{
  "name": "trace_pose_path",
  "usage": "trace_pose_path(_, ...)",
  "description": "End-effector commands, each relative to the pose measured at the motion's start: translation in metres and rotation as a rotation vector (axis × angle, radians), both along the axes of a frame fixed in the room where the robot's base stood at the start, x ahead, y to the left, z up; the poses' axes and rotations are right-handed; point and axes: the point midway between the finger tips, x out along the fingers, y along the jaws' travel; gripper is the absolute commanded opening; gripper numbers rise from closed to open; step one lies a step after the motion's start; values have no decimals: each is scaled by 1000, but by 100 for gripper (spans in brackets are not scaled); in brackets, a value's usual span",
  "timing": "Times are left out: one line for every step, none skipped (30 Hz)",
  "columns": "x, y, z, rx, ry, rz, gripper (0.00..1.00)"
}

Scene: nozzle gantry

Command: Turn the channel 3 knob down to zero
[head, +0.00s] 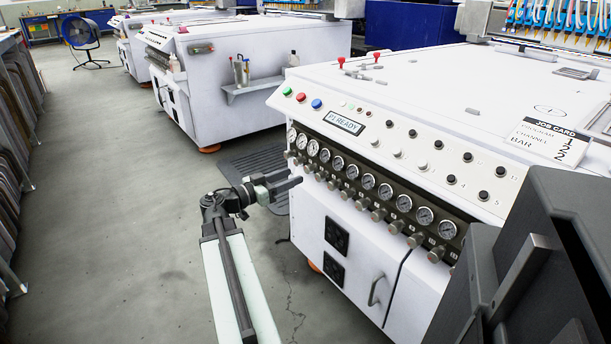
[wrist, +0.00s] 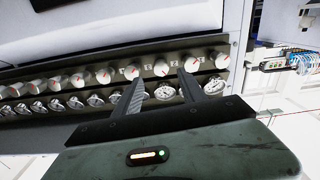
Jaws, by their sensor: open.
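A row of grey knobs runs under a row of round gauges on the white machine's front panel. Counting from the left end in the head view, the third knob (head: 308,168) would be channel 3; I cannot read its label. The wrist view shows the row upside down, and the third knob from its right end (wrist: 161,68) has a red mark whose setting is unclear. My gripper (head: 300,181) is open and empty in front of the panel's left part. In the wrist view its fingertips (wrist: 160,76) stand apart on either side of that knob; contact is not clear.
Neighbouring knobs sit close on both sides, such as one (wrist: 132,71) near a finger. A job card (head: 550,140) on the sloped top reads program 1, channel 2, bar 2. A display (head: 344,122) reads READY. The floor (head: 130,200) left of the machine is clear.

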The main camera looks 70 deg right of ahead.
Motion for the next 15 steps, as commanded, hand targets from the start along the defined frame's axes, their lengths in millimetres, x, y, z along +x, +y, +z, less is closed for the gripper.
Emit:
trace_pose_path(-5,-9,0,1,0,-2,48)
trace_pose_path(-9,-14,0,1,0,-3,48)
trace_pose_path(-13,-21,0,1,0,-3,48)
trace_pose_path(-16,-26,0,1,0,-2,48)
trace_pose_path(-19,-30,0,1,0,-3,48)
trace_pose_path(-22,-36,0,1,0,-2,48)
trace_pose_path(-24,-39,0,1,0,-1,48)
trace_pose_path(-27,-43,0,1,0,-2,48)
trace_pose_path(-29,-46,0,2,0,-2,48)
trace_pose_path(-31,-48,0,2,0,-1,48)
trace_pose_path(-32,-50,0,2,0,-1,48)
trace_pose_path(-32,-51,0,2,0,0,48)
trace_pose_path(-33,-52,0,2,0,0,48)
trace_pose_path(-33,-52,0,2,0,0,48)
trace_pose_path(-33,-52,0,2,0,1,48)
